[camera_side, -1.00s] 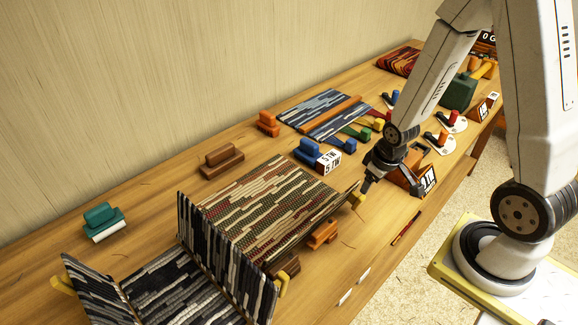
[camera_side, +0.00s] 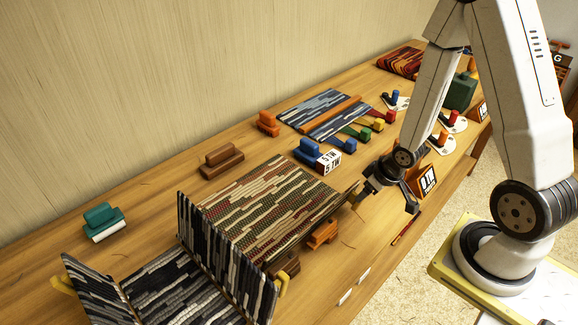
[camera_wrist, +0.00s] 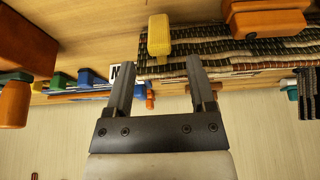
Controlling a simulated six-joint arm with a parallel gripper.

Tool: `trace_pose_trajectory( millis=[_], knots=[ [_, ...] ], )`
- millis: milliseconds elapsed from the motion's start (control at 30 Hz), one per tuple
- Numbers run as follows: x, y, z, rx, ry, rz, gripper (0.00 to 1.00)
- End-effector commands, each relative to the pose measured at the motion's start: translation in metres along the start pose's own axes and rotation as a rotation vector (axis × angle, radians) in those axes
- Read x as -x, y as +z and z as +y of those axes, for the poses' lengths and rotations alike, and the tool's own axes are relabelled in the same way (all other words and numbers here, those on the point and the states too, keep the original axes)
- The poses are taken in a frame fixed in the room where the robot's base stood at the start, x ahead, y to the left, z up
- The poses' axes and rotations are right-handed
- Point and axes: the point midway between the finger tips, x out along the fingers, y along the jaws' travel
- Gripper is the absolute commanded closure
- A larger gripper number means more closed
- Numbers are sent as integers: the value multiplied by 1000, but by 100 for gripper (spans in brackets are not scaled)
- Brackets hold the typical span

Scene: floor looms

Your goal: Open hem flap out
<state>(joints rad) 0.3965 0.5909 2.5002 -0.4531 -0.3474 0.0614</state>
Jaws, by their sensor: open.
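The red, green and cream woven mat (camera_side: 265,205) lies on the bench; its right edge is raised a little. A yellow tab (camera_wrist: 159,36) sits on that edge and is partly hidden behind my gripper in the side view. My gripper (camera_side: 384,205) is beside this edge with its fingers spread. In the wrist view, my gripper (camera_wrist: 160,78) is open and empty, with the tab ahead of the gap between its fingers. A dark striped mat (camera_side: 170,285) at lower left has two flaps standing up, with yellow tabs (camera_side: 283,284) on them.
An orange block (camera_side: 322,234) stands close by the mat's front edge. Blue blocks and a white labelled cube (camera_side: 328,161) stand behind. A blue striped mat (camera_side: 320,110) lies farther back. The bench's front edge is close to my gripper.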

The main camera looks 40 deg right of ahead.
Motion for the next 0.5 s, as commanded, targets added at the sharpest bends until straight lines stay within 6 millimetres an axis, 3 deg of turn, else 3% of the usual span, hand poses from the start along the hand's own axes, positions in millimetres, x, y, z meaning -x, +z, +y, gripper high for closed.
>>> trace_pose_trajectory(
  millis=[500],
  knots=[
    [-42,1,0,1,0,-3,29]
  ],
)
